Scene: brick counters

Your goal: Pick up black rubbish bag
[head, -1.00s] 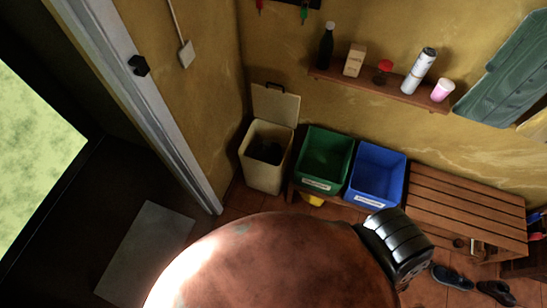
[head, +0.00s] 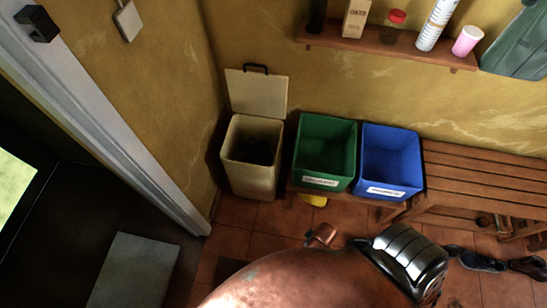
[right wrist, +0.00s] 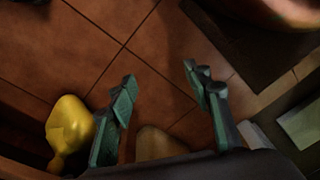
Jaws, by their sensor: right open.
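A cream bin (head: 252,185) stands in the corner by the door frame in the head view, with its lid (head: 257,92) tipped open against the wall. A dark mass, which looks like the black rubbish bag (head: 256,151), sits low inside the bin; its shape is hard to make out. My right gripper (right wrist: 159,80) shows in the right wrist view with its fingers spread and nothing between them, over the tiled floor. A tan shape, whose identity I cannot tell, shows low between the fingers. My left gripper is in neither current view.
A green crate (head: 324,182) and a blue crate (head: 392,189) stand right of the bin, beside a wooden slatted bench (head: 485,179). A yellow object (right wrist: 69,127) lies left of my right gripper. A shelf (head: 380,47) hangs above. Shoes (head: 480,262) lie on the floor at right.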

